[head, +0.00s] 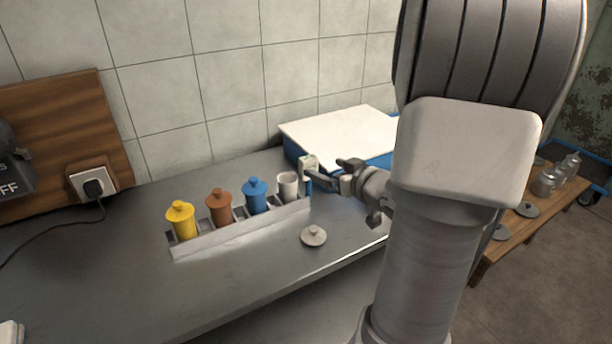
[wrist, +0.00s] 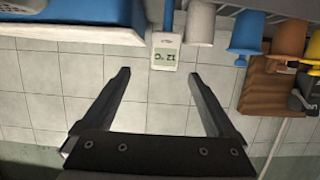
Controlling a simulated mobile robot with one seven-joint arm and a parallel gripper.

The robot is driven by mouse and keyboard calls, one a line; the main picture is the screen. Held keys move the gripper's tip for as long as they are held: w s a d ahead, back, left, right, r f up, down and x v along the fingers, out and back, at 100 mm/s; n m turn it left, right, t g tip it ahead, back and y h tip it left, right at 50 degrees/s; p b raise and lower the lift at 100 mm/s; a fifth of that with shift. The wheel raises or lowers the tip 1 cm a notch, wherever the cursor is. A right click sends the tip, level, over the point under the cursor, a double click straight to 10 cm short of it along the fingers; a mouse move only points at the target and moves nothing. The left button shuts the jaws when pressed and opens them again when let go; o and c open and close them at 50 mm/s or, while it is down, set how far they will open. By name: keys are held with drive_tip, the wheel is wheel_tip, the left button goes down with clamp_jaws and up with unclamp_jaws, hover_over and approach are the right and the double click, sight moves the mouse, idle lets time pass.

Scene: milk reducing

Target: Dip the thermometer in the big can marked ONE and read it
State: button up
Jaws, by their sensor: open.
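The thermometer (head: 309,163) has a white head and what looks like a blue stem below it. It is upright at the right end of the rack, beside the white cup. In the wrist view its display (wrist: 165,58) appears upside down and seems to read 12 °C. My gripper (head: 336,171) is open and empty, just right of the thermometer head in the head view. In the wrist view the thermometer head is beyond and between the spread fingertips (wrist: 160,73), apart from them. No big can marked ONE shows in either view.
A grey rack (head: 215,240) holds yellow (head: 181,220), brown (head: 219,206) and blue (head: 255,194) lidded pots and an open white cup (head: 287,186). A loose grey lid (head: 313,236) lies in front. A blue box with a white top (head: 340,130) stands behind. Jars (head: 546,182) stand on a wooden bench at right.

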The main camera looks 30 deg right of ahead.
sight(311, 165)
drive_tip(key=x, duration=0.3)
drive_tip(key=shift+s, duration=0.1)
drive_tip(key=x, duration=0.1)
drive_tip(key=b+x, duration=0.1)
drive_tip(key=x, duration=0.2)
drive_tip(key=shift+a+f+b, duration=0.2)
drive_tip(key=shift+a+b, duration=0.15)
drive_tip(key=shift+a, duration=0.05)
drive_tip(key=shift+w+f, duration=0.1)
drive_tip(key=shift+w, duration=0.5)
clamp_jaws()
